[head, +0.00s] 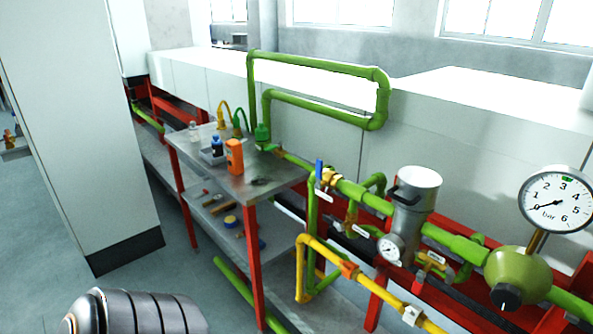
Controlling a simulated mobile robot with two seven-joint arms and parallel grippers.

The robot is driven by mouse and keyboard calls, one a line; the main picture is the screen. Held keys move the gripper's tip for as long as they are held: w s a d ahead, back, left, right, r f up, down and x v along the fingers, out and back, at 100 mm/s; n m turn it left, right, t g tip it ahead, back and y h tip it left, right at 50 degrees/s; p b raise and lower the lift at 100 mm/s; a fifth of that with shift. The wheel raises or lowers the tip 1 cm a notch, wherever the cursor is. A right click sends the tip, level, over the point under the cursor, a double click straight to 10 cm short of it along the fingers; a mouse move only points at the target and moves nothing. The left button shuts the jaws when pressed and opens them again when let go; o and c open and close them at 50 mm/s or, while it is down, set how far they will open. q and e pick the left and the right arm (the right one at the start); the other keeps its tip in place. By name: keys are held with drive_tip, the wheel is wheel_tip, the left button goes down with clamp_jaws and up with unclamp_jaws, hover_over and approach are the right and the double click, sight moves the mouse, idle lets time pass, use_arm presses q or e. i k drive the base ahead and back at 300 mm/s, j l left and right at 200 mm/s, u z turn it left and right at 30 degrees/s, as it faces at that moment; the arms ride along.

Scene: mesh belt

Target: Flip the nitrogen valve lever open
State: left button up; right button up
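A blue lever (319,171) stands upright on a brass valve (331,179) in the green pipe, just right of the metal table. A small white tag (325,193) hangs by it, too small to read. I cannot tell from writing which valve is the nitrogen one. A yellow pipe (322,246) runs lower down, with an orange fitting (348,269) and another white tag. A round gauge (555,201) reads near 0 bar, above a green regulator (508,277) with a black knob. Neither of my grippers is in view.
A metal table (270,180) holds an orange device (235,156), a small tray and bottles. A grey cylindrical filter (412,215) stands right of the blue lever. A tall white cabinet (80,110) blocks the left. Red frame legs stand below; open grey floor lies at lower left.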

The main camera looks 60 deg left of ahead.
sight(319, 162)
drive_tip(key=u, duration=1.65)
